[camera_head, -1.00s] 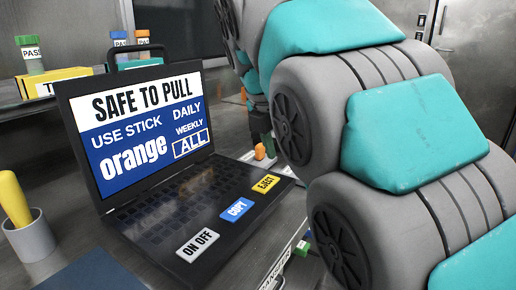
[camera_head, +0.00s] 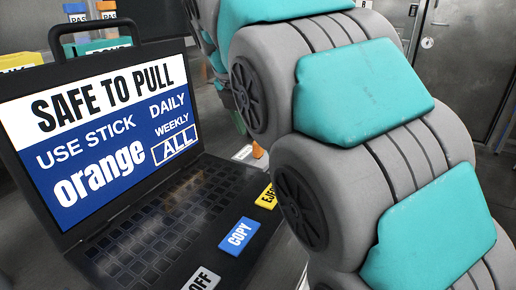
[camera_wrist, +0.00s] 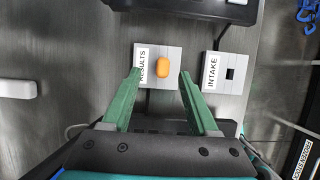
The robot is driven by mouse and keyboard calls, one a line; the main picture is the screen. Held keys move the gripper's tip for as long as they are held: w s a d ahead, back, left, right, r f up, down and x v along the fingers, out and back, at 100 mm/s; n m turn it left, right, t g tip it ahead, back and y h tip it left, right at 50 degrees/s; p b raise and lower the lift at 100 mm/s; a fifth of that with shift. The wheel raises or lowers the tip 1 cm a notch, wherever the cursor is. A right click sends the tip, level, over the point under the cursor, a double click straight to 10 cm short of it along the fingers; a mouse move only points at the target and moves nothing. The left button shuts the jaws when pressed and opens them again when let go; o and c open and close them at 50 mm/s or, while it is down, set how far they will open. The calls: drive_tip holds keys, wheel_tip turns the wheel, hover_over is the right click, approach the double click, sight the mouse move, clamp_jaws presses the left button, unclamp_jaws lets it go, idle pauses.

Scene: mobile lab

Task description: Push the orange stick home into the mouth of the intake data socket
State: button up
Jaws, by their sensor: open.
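The orange stick (camera_wrist: 163,68) is seen end-on in the wrist view, at the white block labelled RESULTS (camera_wrist: 172,52). The intake data socket (camera_wrist: 213,58), a similar block labelled INTAKE, stands to its right. Its dark square mouth (camera_wrist: 230,74) is empty. My gripper (camera_wrist: 160,74) is open, with its green fingers on either side of the orange stick in the picture. I see a gap on both sides, but cannot tell how far above the stick the fingertips are.
An open laptop (camera_head: 100,120) reads SAFE TO PULL, USE STICK orange, ALL. Its keys include COPY (camera_head: 239,234) and a partly hidden EJECT (camera_head: 267,197). A small orange thing (camera_head: 258,150) shows beside my arm. A white bar (camera_wrist: 18,89) lies at the wrist view's left.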

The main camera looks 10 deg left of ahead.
sight(258, 151)
drive_tip(key=shift+x, duration=2.5)
drive_tip(key=shift+s+d, duration=0.1)
drive_tip(key=shift+d, duration=0.1)
drive_tip(key=shift+c, duration=0.2)
clamp_jaws()
